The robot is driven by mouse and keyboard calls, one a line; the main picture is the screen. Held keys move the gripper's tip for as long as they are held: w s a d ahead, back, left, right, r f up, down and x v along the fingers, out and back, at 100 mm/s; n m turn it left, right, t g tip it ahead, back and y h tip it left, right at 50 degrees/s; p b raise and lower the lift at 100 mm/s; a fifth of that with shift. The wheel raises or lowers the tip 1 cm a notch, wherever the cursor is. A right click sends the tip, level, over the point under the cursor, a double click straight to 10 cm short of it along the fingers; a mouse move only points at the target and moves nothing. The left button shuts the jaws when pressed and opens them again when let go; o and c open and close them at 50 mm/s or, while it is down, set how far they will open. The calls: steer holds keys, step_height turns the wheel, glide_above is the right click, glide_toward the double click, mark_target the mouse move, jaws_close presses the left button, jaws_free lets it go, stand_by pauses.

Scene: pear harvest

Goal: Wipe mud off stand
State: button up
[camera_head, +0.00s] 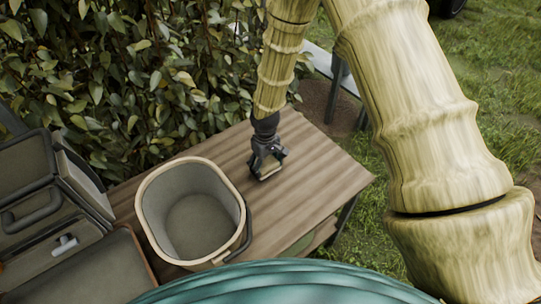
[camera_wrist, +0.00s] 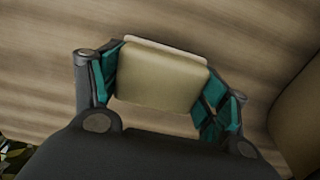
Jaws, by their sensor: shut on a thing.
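My gripper (camera_head: 268,166) is shut on a pale tan block-like thing, seemingly a sponge (camera_wrist: 158,76), which also shows in the head view (camera_head: 270,172). In the wrist view the teal finger pads press on its left and right sides. The gripper points down at the wooden stand (camera_head: 318,170), over the middle of its top. I cannot tell whether the sponge touches the wood. No distinct mud patch shows on the visible top; part of it is hidden under the gripper and the bucket.
An empty cream bucket (camera_head: 150,215) with a dark handle stands on the stand, left of my gripper. Dark cases (camera_head: 40,225) are at the far left. A leafy hedge (camera_head: 120,80) rises behind. The stand's right part is clear, with grass (camera_head: 400,170) beyond its edge.

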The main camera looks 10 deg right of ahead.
mark_target(268, 165)
steer(key=shift+s+d+f, duration=0.2)
steer(key=shift+s+f, duration=0.25)
steer(key=shift+f, duration=0.1)
step_height(268, 165, up, 3)
steer(key=shift+f+p, duration=0.2)
steer(key=shift+p, duration=0.75)
steer(key=shift+s+r+p, duration=0.1)
steer(key=shift+r+p, duration=1.85)
steer(key=shift+r, duration=0.65)
